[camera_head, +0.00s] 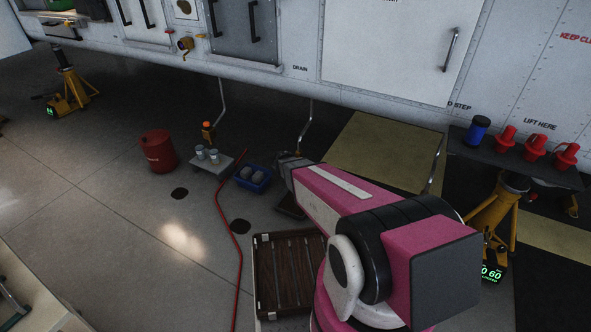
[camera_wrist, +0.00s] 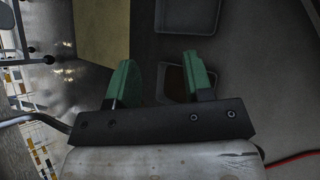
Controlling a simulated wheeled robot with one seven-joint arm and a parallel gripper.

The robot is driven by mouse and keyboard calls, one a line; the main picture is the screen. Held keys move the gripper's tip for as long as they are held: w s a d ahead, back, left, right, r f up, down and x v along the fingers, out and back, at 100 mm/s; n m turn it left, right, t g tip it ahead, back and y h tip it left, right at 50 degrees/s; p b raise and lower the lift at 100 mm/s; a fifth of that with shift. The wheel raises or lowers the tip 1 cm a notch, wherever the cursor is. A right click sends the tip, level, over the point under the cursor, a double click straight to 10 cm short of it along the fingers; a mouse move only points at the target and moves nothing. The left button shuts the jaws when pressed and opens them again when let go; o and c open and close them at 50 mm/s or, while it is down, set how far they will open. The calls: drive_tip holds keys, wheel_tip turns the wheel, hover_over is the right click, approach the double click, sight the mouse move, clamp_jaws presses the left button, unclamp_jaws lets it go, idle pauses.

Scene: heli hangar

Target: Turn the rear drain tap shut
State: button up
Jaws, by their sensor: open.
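In the head view two thin drain pipes hang from the white fuselage belly. The left pipe (camera_head: 221,98) comes down near a small yellow fitting with a red-orange top (camera_head: 208,131). Which fitting is the rear drain tap I cannot tell. In the wrist view my gripper (camera_wrist: 160,68) has two green fingers spread apart with nothing held between them. A grey bent rod (camera_wrist: 38,117) shows left of the gripper.
A red drum (camera_head: 158,151), a trolley with cans (camera_head: 203,166) and a blue bin (camera_head: 253,179) stand on the floor. A red hose (camera_head: 238,225) and a brown slatted crate (camera_head: 286,275) lie nearer. Yellow jacks stand left (camera_head: 72,88) and right (camera_head: 493,215).

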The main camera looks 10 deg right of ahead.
drive_tip(key=w+a+f+n+t+h, duration=0.3)
drive_tip(key=w+a+f+n+t, duration=0.7)
drive_tip(key=w+a+f+n, duration=0.4)
drive_tip(key=w+d+r+n, duration=0.1)
drive_tip(key=w+d, duration=0.5)
drive_tip(key=d, duration=0.4)
clamp_jaws()
